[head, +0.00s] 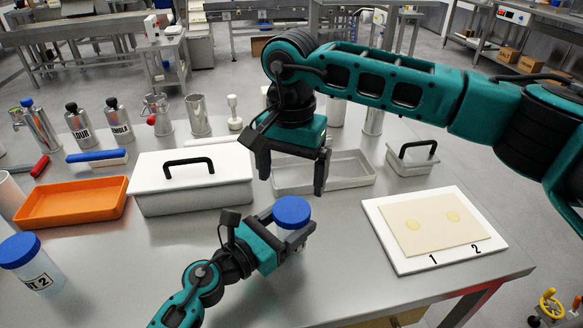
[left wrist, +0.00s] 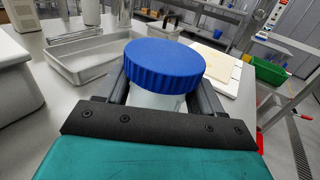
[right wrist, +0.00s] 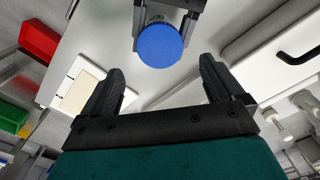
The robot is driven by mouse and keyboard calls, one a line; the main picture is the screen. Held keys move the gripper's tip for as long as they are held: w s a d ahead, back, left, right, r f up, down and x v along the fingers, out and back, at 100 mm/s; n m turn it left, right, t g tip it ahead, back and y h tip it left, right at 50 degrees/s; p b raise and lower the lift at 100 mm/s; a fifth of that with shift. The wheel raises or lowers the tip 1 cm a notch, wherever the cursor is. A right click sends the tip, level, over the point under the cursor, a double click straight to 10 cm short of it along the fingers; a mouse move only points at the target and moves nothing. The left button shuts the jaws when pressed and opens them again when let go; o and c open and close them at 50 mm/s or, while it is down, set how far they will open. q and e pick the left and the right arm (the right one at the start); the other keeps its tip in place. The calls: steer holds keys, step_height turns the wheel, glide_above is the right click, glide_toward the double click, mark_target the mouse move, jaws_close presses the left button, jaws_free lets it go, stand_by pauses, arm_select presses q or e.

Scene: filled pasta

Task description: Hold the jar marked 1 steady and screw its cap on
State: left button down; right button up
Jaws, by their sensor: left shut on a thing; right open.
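A jar with a blue cap (head: 292,212) on top stands on the table in the middle of the head view. My left gripper (head: 296,238) is shut around the jar's clear body, below the cap. In the left wrist view the ribbed blue cap (left wrist: 165,65) sits over the pale jar body (left wrist: 155,100) between the fingers. No number shows on this jar. My right gripper (head: 294,180) is open and empty, above and behind the cap. In the right wrist view the cap (right wrist: 160,45) lies beyond the open fingers (right wrist: 160,88), apart from them.
Another blue-capped jar, marked 2 (head: 40,278), stands at the left. A white lidded box (head: 195,195), an orange tray (head: 75,218) and a grey tray (head: 345,182) stand around. A white board (head: 400,262) with a pasta sheet lies at the right. The table's front middle is clear.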

mark_target(292, 209)
steer(key=shift+r+n, duration=0.4)
steer(key=shift+n, duration=0.8)
steer(key=shift+f, duration=4)
steer(key=shift+c, duration=0.4)
steer(key=c, duration=1)
steer(key=m, duration=0.6)
